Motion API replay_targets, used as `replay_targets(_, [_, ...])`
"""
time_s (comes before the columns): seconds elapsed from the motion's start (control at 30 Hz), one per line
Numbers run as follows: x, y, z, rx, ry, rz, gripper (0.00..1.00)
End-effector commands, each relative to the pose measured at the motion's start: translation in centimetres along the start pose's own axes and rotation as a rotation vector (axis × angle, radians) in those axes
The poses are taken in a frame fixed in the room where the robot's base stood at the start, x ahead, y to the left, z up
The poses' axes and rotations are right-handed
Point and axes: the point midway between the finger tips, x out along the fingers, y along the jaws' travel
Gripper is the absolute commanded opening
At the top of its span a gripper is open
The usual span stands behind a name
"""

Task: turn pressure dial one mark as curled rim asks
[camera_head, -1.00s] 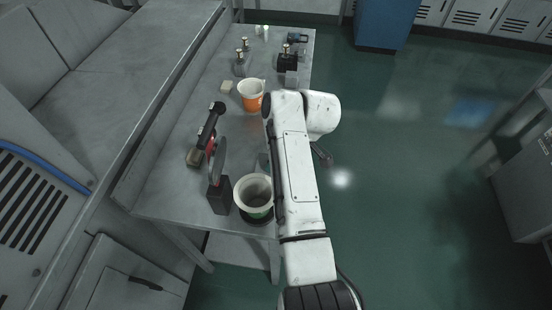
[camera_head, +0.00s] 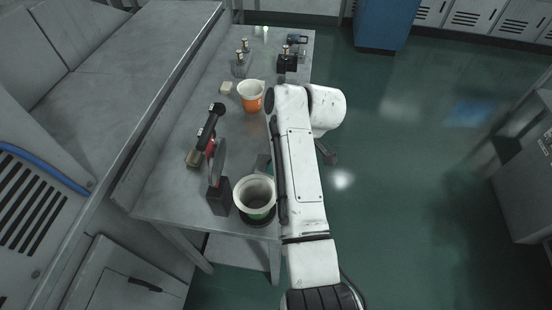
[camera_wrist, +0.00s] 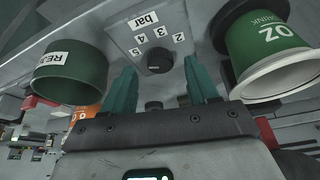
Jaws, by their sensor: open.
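In the wrist view, the dark pressure dial (camera_wrist: 159,62) sits on a grey plate marked "bar" and 2 to 5. I cannot read which mark it points at. My gripper (camera_wrist: 161,76) is open, its two teal fingers spread to either side below the dial in the picture, with no visible contact. A green and cream cup (camera_wrist: 268,50) stands at the right, upside down in this picture, its wide pale rim towards me. In the head view a cup (camera_head: 255,190) stands on a dark round base at the bench's front end. My arm hides the gripper and dial there.
A green container labelled "RE…" (camera_wrist: 68,75) is close to the left finger. In the head view, a hand tool (camera_head: 210,125) stands on the bench left of the cup. An orange and white cup (camera_head: 251,96) stands farther back. Open floor lies right of the bench.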

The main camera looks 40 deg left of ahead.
Motion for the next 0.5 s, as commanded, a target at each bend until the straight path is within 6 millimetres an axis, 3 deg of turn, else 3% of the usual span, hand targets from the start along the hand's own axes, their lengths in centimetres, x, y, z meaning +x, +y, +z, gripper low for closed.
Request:
replay_targets(0.3, [-6.0, 0.1, 0.1, -0.001, 0.001, 0.003, 0.59])
replay_targets(0.5, [-8.5, 0.1, 0.0, 0.0, 0.001, 0.002, 0.59])
